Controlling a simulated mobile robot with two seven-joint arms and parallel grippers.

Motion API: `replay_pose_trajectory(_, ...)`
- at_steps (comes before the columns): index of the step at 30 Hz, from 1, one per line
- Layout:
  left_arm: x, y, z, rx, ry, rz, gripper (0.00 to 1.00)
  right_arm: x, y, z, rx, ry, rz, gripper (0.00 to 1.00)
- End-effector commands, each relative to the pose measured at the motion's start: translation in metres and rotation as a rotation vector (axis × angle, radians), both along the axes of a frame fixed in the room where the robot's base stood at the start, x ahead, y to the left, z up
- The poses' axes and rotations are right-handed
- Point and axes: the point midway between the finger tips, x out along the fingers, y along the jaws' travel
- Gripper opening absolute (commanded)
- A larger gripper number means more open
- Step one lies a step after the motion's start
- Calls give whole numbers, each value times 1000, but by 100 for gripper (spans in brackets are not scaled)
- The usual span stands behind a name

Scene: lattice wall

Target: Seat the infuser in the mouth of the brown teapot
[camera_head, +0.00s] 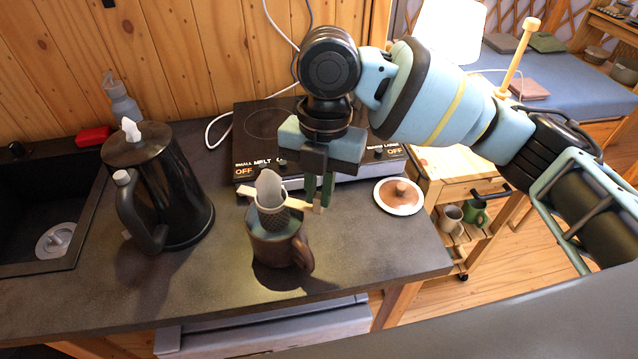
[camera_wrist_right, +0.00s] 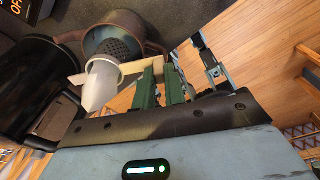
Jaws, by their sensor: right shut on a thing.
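The brown teapot (camera_head: 277,248) stands on the dark counter, its handle toward the right. The infuser (camera_head: 271,218), a grey mesh basket with pale wooden side grips, is at the teapot's mouth, with a pale pointed piece rising above it. My right gripper (camera_head: 318,203) points down beside the teapot and is shut on the infuser's right-hand grip. In the right wrist view the green fingers (camera_wrist_right: 160,84) hold this grip, and the mesh shows against the open mouth of the teapot (camera_wrist_right: 126,22). I cannot tell whether the basket's rim touches the teapot's. My left gripper is out of view.
A large black kettle (camera_head: 168,190) stands left of the teapot. A hotplate (camera_head: 245,155) is behind. A brown-and-white lid (camera_head: 398,205) lies to the right, near the counter's edge. A sink (camera_head: 25,235) is at far left. The counter before the teapot is clear.

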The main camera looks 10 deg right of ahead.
Motion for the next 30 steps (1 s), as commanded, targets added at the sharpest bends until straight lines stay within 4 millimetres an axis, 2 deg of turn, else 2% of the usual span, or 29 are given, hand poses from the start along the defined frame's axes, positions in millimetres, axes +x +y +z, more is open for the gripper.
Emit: replay_pose_trajectory(30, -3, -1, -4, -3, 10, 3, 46, 0, 0, -14, 0, 1, 0, 0)
